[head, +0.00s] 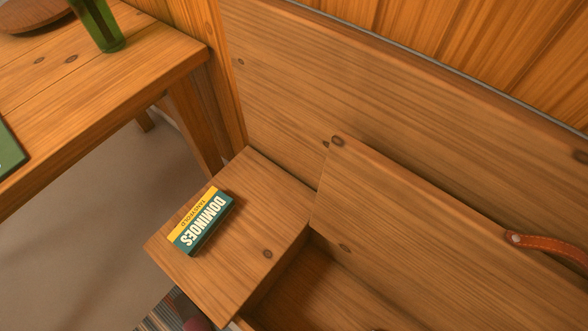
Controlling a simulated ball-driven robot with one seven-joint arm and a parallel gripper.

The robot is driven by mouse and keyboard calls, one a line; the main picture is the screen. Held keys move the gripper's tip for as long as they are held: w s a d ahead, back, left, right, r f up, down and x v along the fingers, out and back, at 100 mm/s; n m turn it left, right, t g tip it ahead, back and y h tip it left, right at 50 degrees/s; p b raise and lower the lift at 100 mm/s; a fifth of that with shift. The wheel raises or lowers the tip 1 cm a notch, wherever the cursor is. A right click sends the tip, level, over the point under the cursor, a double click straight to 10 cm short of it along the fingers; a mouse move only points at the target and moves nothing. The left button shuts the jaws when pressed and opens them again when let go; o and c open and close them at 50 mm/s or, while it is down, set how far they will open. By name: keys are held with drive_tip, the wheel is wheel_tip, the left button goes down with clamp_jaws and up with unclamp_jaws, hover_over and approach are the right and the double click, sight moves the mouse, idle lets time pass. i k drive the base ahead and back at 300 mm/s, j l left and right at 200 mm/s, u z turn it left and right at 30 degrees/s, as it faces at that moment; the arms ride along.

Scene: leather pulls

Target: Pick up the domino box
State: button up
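The domino box (203,221) is a small green and yellow box with "DOMINOES" printed in white on it. It lies flat on a wooden ledge (268,192), towards the ledge's left side. Its whole top face shows and nothing covers it. My gripper does not show in the head view.
Right of the ledge is an open wooden compartment (318,292) with a raised wooden panel (430,225) bearing a leather pull (545,246). A wooden table (110,75) at upper left carries a green bottle (98,22). A striped textile (160,316) lies below the ledge.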

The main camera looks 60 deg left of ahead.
sight(193, 232)
drive_tip(key=u, duration=0.45)
drive_tip(key=k+l+u, duration=0.1)
drive_tip(key=u, duration=0.3)
drive_tip(key=k+u, duration=0.1)
drive_tip(key=u, duration=0.35)
drive_tip(key=k+u, duration=0.1)
drive_tip(key=u, duration=0.3)
drive_tip(key=k+u, duration=0.15)
drive_tip(key=i+j+z, duration=0.2)
drive_tip(key=j, duration=0.15)
drive_tip(key=i+j+z, duration=0.2)
drive_tip(key=j, duration=0.2)
